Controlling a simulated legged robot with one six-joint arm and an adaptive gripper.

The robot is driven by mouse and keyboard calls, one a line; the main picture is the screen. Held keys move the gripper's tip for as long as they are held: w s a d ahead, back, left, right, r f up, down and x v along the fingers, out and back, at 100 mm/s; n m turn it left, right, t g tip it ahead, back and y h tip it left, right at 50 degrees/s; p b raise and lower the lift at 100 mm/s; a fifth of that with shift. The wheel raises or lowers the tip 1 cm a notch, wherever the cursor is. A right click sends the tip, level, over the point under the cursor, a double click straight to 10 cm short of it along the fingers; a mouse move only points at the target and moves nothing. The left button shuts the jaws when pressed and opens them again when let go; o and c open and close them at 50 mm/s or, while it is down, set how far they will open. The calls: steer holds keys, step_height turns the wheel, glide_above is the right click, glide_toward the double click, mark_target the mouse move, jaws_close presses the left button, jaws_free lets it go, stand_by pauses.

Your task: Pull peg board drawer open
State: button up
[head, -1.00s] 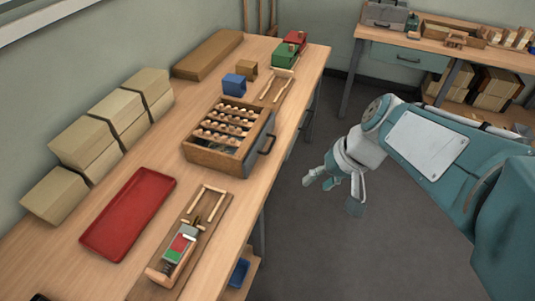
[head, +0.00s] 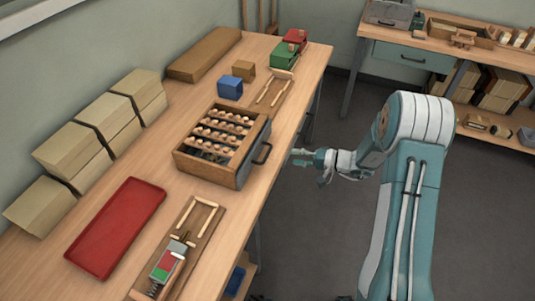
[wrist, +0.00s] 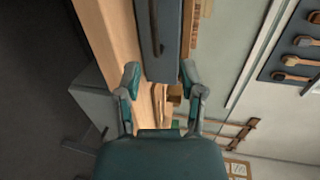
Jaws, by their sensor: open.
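The peg board drawer unit is a wooden box (head: 205,168) on the bench, with rows of round-headed pegs on top. Its dark grey drawer front (head: 254,150) faces the aisle and looks flush with the box. A black bar handle (head: 263,153) stands out from that front. My gripper (head: 299,157) is open and empty, a short way right of the handle and apart from it. In the wrist view the fingers (wrist: 159,72) are spread, with the grey front (wrist: 173,40) and handle (wrist: 154,25) ahead, between the finger lines.
The bench top (head: 150,180) carries a red tray (head: 115,228), a wooden fixture with coloured blocks (head: 165,265), a blue block (head: 230,87) and stacked cream blocks (head: 85,148). The floor (head: 300,235) beside the bench is clear. A second bench (head: 440,45) stands at back right.

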mark_target(267, 153)
steer(key=shift+t, duration=0.3)
steer(key=x, duration=0.7)
steer(key=f+x, duration=0.1)
steer(key=x, duration=0.3)
steer(key=shift+w+d+f, duration=0.1)
steer(key=shift+w+d, duration=0.1)
jaws_close()
